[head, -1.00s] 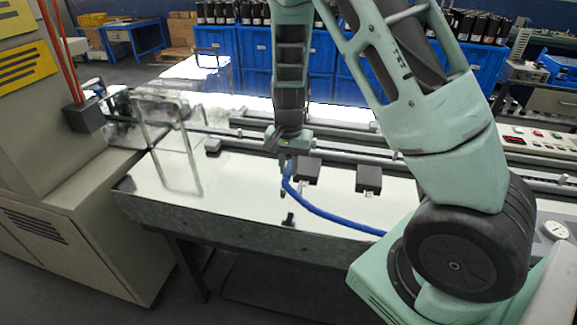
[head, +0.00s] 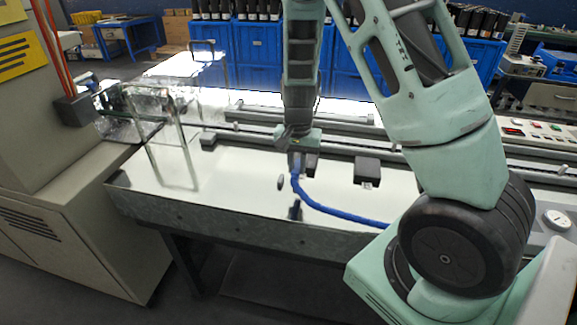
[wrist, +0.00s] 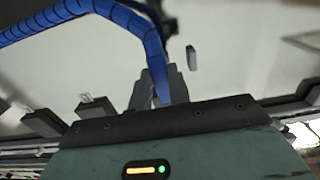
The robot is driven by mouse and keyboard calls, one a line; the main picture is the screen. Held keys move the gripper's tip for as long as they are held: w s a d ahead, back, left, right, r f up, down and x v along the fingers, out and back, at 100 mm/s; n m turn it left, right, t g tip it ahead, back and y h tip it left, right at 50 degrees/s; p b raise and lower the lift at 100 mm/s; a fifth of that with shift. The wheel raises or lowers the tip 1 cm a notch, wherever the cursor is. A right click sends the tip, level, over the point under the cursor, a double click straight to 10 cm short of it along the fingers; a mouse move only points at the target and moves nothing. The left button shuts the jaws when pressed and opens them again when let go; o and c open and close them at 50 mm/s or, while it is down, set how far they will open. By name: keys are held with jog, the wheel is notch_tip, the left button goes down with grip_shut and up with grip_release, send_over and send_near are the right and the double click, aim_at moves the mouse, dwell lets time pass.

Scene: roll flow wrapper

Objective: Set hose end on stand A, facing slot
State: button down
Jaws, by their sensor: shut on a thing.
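The blue hose (head: 335,212) runs from my gripper (head: 296,168) down and to the right across the pale bench top. In the wrist view the hose (wrist: 90,8) comes from the upper left and bends down between the grey fingers of my gripper (wrist: 160,90), which are shut on its end. The hose tip is hidden by the gripper body. Two dark blocks with small pale tags stand on the bench: one (head: 312,167) partly behind my gripper, one (head: 367,171) further right. I cannot tell which thing is stand A, and no slot is clear.
A small dark upright piece (head: 280,183) and a dark peg (head: 294,211) stand near the bench's front edge, close to the hose. A clear guard frame (head: 165,140) stands left. Rails run behind. The front left bench top is free.

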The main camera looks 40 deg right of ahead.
jog(key=shift+s+d+b, duration=1.5)
jog(key=shift+s+d, duration=2.45)
jog(key=shift+d, duration=1.9)
jog(key=shift+s+d+b, duration=1.45)
jog(key=shift+s+d, duration=2.45)
jog(key=shift+d, duration=1.9)
jog(key=shift+s+d+b, duration=1.5)
jog(key=shift+s+d, duration=2.45)
jog(key=shift+d, duration=1.9)
jog(key=shift+r, duration=0.1)
jog(key=shift+f, duration=0.2)
jog(key=shift+f+b, duration=1.4)
jog(key=shift+f, duration=0.6)
jog(key=shift+f, duration=0.4)
jog(key=c, duration=1.2)
grip_release()
jog(key=shift+c, duration=0.2)
jog(key=shift+r, duration=0.1)
